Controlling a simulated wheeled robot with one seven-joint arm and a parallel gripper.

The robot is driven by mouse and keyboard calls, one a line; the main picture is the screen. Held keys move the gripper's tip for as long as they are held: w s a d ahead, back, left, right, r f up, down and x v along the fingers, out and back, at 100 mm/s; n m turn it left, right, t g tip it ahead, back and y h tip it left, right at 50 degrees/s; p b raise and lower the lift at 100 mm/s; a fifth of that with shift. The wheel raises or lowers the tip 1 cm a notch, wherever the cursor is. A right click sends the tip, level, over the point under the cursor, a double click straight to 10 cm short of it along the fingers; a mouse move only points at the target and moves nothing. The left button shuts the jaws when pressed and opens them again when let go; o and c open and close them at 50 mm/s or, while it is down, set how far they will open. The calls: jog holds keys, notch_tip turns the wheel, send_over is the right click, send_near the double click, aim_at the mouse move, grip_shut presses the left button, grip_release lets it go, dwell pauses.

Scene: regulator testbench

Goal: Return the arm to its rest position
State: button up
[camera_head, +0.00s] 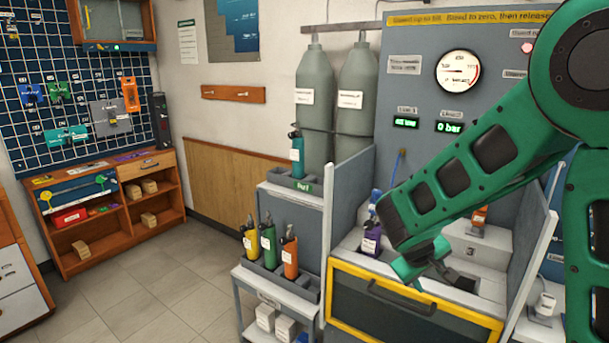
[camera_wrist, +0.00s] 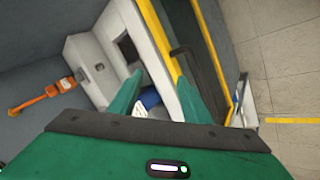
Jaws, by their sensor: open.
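My green arm reaches in from the right in the head view, over the testbench. My gripper (camera_head: 452,272) hangs low over the bench's light work surface, next to a dark recess, and is partly hidden by the arm's own wrist. In the wrist view its two green fingers (camera_wrist: 165,97) stand apart. A blue and white thing shows between and behind the fingers, partly hidden; I cannot tell whether it touches them.
The bench has side panels and a yellow-framed front (camera_head: 404,303). An orange fitting (camera_head: 480,214) stands behind my arm. A rack (camera_head: 300,284) with yellow, green and orange bottles is at left. Grey cylinders (camera_head: 355,100) stand behind. The tiled floor at left is clear.

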jog(key=s+a+r+m+y, duration=0.1)
jog(key=s+r+m+y, duration=0.15)
jog(key=s+r, duration=0.4)
jog(key=s+a+r+m+y, duration=0.1)
jog(key=s+r+y, duration=0.2)
jog(key=s, duration=0.6)
jog(key=s+d+f+m+g, duration=0.1)
jog(key=s+d+m+g, duration=0.1)
jog(key=s+d, duration=0.3)
jog(key=s+d+f+m+g, duration=0.1)
jog(key=s+d+m, duration=0.3)
jog(key=s, duration=0.7)
jog(key=d+g, duration=0.1)
jog(key=d, duration=0.1)
jog(key=shift+s+d+f+g, duration=0.15)
jog(key=shift+s+d+g, duration=0.15)
jog(key=shift+m, duration=0.25)
jog(key=c, duration=0.3)
